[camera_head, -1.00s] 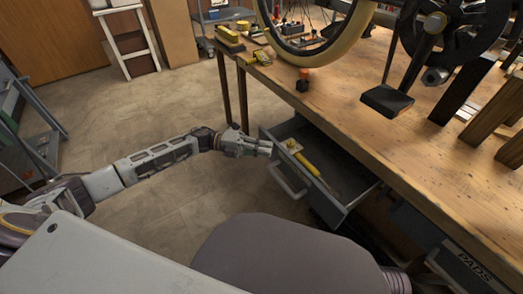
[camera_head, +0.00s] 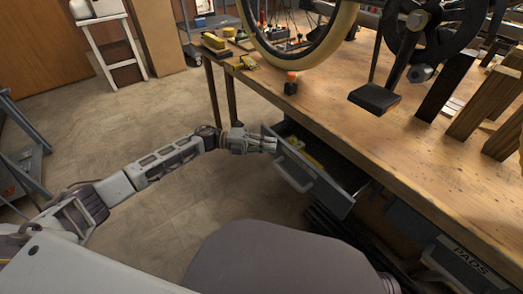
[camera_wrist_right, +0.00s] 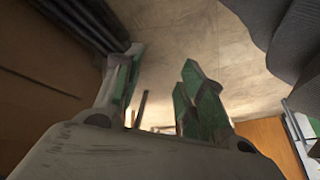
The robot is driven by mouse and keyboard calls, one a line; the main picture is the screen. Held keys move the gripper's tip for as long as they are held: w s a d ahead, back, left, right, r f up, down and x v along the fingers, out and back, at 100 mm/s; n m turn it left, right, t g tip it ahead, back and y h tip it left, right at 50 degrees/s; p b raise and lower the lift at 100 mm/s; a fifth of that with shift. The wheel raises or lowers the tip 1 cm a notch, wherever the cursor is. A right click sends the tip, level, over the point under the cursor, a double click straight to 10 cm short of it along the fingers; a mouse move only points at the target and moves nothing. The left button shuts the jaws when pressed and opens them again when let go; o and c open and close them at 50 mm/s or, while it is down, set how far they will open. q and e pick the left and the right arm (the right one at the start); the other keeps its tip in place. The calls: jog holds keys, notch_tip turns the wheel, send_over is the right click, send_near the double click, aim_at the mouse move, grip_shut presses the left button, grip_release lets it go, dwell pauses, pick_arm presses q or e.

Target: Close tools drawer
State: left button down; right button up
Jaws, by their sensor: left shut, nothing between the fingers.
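The grey tools drawer (camera_head: 325,188) sticks out partway from under the wooden workbench in the head view. It has a bar handle (camera_head: 291,173) on its front, and part of a yellow tool (camera_head: 312,161) shows inside. My left gripper (camera_head: 272,145) is shut and empty, with its tips at the left end of the drawer front. They look to be touching it, but the exact contact is hard to see. My right gripper (camera_wrist_right: 160,75) shows in the right wrist view with its green-padded fingers spread and nothing between them.
The workbench (camera_head: 340,110) carries a wheel (camera_head: 343,45), a pedal (camera_head: 374,100), small tools and wooden blocks (camera_head: 478,108). A drawer labelled PADS (camera_head: 468,258) is at lower right. Open floor (camera_head: 120,135) lies left of the bench.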

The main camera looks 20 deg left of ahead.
aim_at(278, 136)
pick_arm(q)
jog(key=w+d+b, duration=0.1)
jog(key=w+d, duration=0.1)
jog(key=w+d+b, duration=0.1)
jog(key=w+d, duration=0.1)
jog(key=w, duration=0.1)
jog(key=shift+w+d, duration=0.15)
jog(key=shift+w, duration=0.05)
jog(key=shift+w+d, duration=0.15)
jog(key=shift+w, duration=0.05)
pick_arm(e)
jog(key=shift+t+y, duration=0.3)
jog(key=shift+t, duration=0.1)
jog(key=f, duration=0.4)
jog(key=shift+a+f, duration=0.35)
jog(key=shift+r, duration=0.1)
jog(key=shift+a, duration=0.1)
